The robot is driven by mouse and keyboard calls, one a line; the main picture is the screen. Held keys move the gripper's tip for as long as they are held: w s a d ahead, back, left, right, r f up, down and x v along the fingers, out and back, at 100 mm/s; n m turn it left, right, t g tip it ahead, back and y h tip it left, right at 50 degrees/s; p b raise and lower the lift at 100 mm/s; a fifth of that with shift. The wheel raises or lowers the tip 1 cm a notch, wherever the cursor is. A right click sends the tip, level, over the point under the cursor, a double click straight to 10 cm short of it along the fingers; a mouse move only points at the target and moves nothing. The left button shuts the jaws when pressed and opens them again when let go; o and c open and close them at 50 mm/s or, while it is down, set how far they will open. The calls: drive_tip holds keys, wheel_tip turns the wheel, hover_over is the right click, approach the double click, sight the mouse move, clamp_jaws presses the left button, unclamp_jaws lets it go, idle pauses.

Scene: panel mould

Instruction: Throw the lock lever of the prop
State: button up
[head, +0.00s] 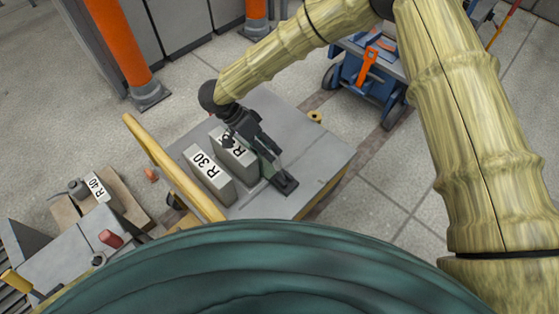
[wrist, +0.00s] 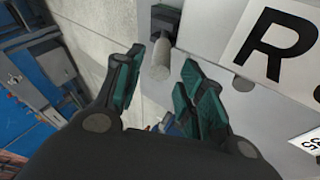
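In the wrist view a short light-grey round bar (wrist: 161,58), which looks like the lock lever, sticks out from a dark block (wrist: 166,19). My gripper (wrist: 160,72) is open, with its green-padded fingers on either side of the bar and visible gaps to it. In the head view my gripper (head: 264,158) reaches down beside the labelled grey blocks. A dark foot-like piece (head: 286,183) lies just below it on the grey table top. The bar itself is mostly hidden there by my gripper. I cannot tell which part is the prop.
Grey blocks marked R 30 (head: 208,174) stand close left of my gripper. A yellow rail (head: 175,168) runs along the table's left side. Orange posts (head: 118,40) stand behind. A blue cart (head: 372,80) is at the back right. The right part of the table top (head: 320,155) is clear.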

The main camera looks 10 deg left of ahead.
sight(277, 165)
drive_tip(key=shift+b+x, duration=0.5)
drive_tip(key=shift+x, duration=2.7)
drive_tip(key=shift+r, duration=0.1)
clamp_jaws()
